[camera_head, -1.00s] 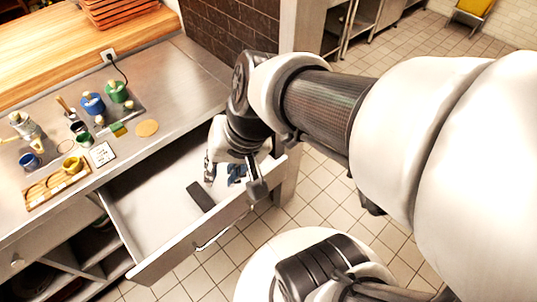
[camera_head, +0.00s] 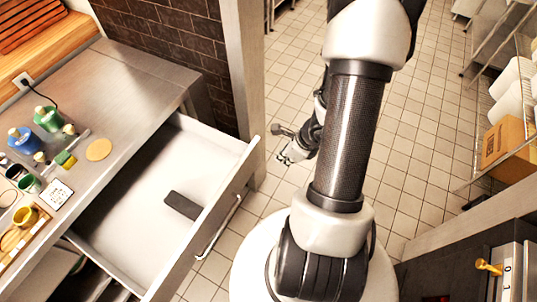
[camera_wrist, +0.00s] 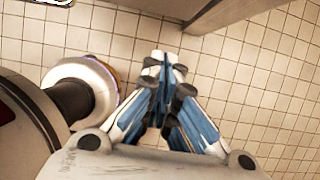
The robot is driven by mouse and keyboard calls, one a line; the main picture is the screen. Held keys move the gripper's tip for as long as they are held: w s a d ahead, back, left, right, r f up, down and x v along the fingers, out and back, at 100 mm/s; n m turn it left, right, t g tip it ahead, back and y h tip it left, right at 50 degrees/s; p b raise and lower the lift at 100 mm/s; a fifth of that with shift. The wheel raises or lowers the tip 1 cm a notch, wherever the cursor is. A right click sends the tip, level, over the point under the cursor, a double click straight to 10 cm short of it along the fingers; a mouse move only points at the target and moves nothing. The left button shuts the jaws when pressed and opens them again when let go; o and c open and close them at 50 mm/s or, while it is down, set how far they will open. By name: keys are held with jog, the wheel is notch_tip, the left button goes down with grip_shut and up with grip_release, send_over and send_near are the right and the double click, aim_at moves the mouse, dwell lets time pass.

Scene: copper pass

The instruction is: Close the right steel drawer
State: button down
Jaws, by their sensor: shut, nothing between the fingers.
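The right steel drawer (camera_head: 217,206) is pulled well out from under the steel counter in the head view. Its long bar handle (camera_head: 218,228) is on the front face. A dark flat block (camera_head: 183,205) lies inside it near the front. My gripper (camera_head: 286,158) is outside the drawer, to the right of its front and apart from it, above the tiled floor. In the wrist view my gripper (camera_wrist: 163,65) has its fingers together with nothing between them. A grey edge at the top of the wrist view may be part of the drawer; I cannot tell.
Bottles, cups and a yellow disc (camera_head: 99,149) stand on the steel counter (camera_head: 125,95) above the drawer. A post (camera_head: 247,80) stands behind the drawer's far end. A wire shelf with a cardboard box (camera_head: 503,143) is at the right. The tiled floor between is clear.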

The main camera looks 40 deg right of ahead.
jog(key=w+a+f+b, duration=0.2)
jog(key=w+f+b, duration=0.2)
jog(key=w+f, duration=0.3)
jog(key=shift+a+f, duration=0.3)
jog(key=shift+f, duration=0.55)
jog(key=shift+w, duration=0.1)
